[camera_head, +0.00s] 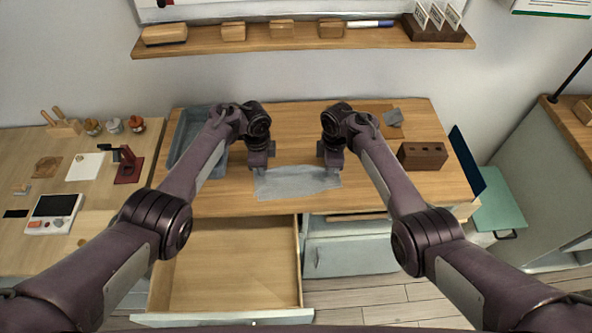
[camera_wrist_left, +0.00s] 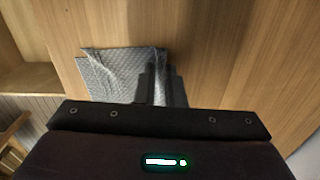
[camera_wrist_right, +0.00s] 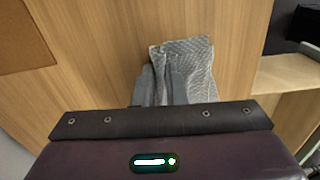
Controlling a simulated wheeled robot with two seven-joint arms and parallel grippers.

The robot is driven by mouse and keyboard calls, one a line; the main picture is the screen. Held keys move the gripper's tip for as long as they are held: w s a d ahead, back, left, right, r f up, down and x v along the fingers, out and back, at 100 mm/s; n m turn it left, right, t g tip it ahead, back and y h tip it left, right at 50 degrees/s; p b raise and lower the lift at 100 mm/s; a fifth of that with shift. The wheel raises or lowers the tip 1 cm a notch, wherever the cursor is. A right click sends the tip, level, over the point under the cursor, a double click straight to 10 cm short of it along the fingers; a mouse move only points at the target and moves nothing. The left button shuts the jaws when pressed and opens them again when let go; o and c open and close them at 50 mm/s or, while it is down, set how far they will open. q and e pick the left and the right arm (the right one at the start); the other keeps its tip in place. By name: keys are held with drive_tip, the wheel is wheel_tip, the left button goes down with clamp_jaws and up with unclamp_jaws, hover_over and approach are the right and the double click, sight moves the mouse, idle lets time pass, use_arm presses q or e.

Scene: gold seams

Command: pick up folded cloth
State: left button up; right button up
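The folded cloth (camera_head: 297,183) is grey and lies near the front edge of the wooden worktop, between my two grippers. My left gripper (camera_head: 259,167) is at its left end, and my right gripper (camera_head: 331,166) is at its right end. In the left wrist view the cloth (camera_wrist_left: 115,70) rises in a ridge between close-set fingers (camera_wrist_left: 160,85). In the right wrist view the cloth (camera_wrist_right: 193,65) is bunched between the fingers (camera_wrist_right: 161,85). Both grippers look shut on its ends. The fingertips partly hide the pinched parts. The cloth's middle seems low, at the worktop.
A grey-blue tray (camera_head: 185,150) stands left on the worktop, partly behind my left arm. A brown block with holes (camera_head: 422,156) stands right. An open, empty drawer (camera_head: 228,265) juts out below. A shelf (camera_head: 300,40) with wooden blocks hangs behind.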

use_arm(q)
clamp_jaws()
use_arm(e)
drive_tip(key=shift+f, duration=0.1)
clamp_jaws()
use_arm(q)
drive_tip(key=shift+r, duration=0.1)
